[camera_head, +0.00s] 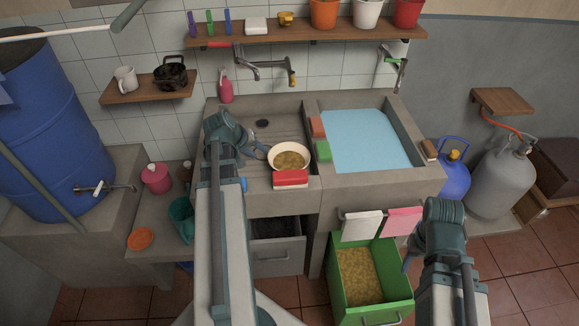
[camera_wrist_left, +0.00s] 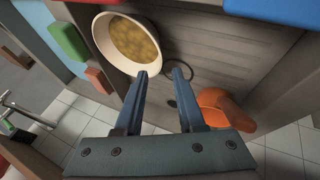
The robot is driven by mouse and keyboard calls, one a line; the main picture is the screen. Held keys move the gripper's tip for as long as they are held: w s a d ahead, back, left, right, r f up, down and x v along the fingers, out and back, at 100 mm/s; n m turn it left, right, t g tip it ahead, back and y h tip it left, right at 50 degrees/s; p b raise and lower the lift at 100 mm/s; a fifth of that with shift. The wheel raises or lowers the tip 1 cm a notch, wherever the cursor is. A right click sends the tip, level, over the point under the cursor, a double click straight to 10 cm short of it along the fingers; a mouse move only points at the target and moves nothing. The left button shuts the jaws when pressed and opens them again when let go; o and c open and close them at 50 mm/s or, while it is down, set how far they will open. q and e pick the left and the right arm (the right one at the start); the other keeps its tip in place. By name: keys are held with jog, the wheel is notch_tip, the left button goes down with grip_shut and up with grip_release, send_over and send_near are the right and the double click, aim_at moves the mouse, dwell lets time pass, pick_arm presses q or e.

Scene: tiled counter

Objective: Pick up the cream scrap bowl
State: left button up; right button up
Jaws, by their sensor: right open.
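The cream scrap bowl (camera_head: 272,155) stands upright on the grey ribbed drainboard left of the water basin, with yellowish-brown scraps in it. It also shows at the upper left of the left wrist view (camera_wrist_left: 103,42). My left gripper (camera_head: 258,152) is at the bowl's left side. In the left wrist view its two blue fingers (camera_wrist_left: 160,73) are spread with nothing between them. One fingertip is close to the bowl's rim; I cannot tell whether it touches. My right gripper (camera_head: 408,262) is open at the lower right, by the green drawer, away from the bowl.
A red-and-white block (camera_head: 290,179) sits just in front of the bowl. A green sponge (camera_head: 324,151) and a reddish block (camera_head: 317,128) lie on the divider beside the water basin (camera_head: 365,140). A faucet (camera_head: 270,69) hangs behind. A green drawer (camera_head: 395,290) stands open below.

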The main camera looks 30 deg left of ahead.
aim_at(270, 159)
pick_arm(q)
jog(key=b+x, duration=0.4)
jog(key=x, duration=0.2)
jog(key=shift+f, duration=0.1)
jog(key=b+x, duration=0.4)
jog(key=x, duration=0.1)
jog(key=shift+w+a, duration=0.1)
jog(key=shift+w, duration=0.1)
grip_shut()
dwell(1.1)
